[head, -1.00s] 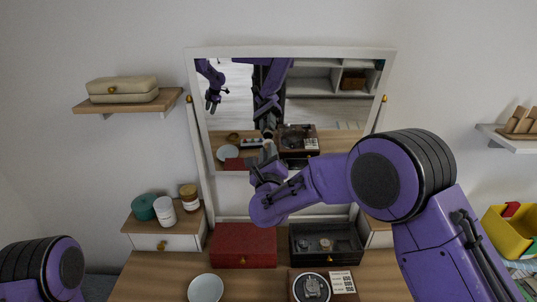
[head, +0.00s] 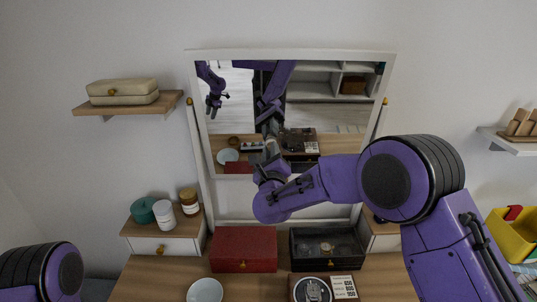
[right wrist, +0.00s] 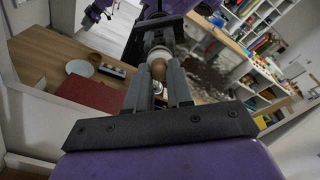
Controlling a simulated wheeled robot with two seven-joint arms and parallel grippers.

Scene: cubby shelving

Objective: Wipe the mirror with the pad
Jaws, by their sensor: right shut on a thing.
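The mirror (head: 230,115) stands upright in a white frame at the back of the wooden dresser. My right gripper (head: 270,152) is in front of its lower middle, and its reflection shows in the glass. In the right wrist view my right gripper (right wrist: 158,85) is shut on a small pad with a round beige grip (right wrist: 158,68). The fingers and grip hide most of the pad, and I cannot tell whether it touches the glass. My left gripper shows only as a reflection in the mirror's upper left; just part of the left arm is directly in view.
A red box (head: 243,250) and a black display box (head: 327,247) stand below the mirror. A white bowl (head: 205,290) is in front. Jars (head: 164,213) stand on the left drawer unit. A wall shelf (head: 128,106) is at left, another (head: 515,140) at right.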

